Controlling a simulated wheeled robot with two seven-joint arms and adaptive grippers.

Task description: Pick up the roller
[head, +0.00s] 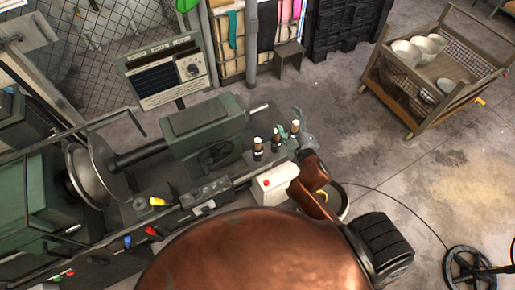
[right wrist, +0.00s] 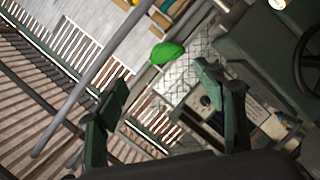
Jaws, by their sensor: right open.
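Upright dark pieces with pale tops stand in a row on the lathe; the left one (head: 258,149), the middle one (head: 276,140) and the right one (head: 295,128). I cannot tell for sure which thing is the roller. My right gripper (head: 289,131) is by the right-hand piece, its green fingers partly hidden by my wrist and that piece. In the right wrist view my right gripper (right wrist: 162,76) has its fingers spread wide, with nothing held between them. My left gripper is not in view.
The green lathe (head: 205,125) fills the left, with a metal disc (head: 90,180) and a control panel (head: 165,72) behind. A white box with a red button (head: 273,186) is near my right arm. A cart with bowls (head: 445,85) stands back right. Floor between is open.

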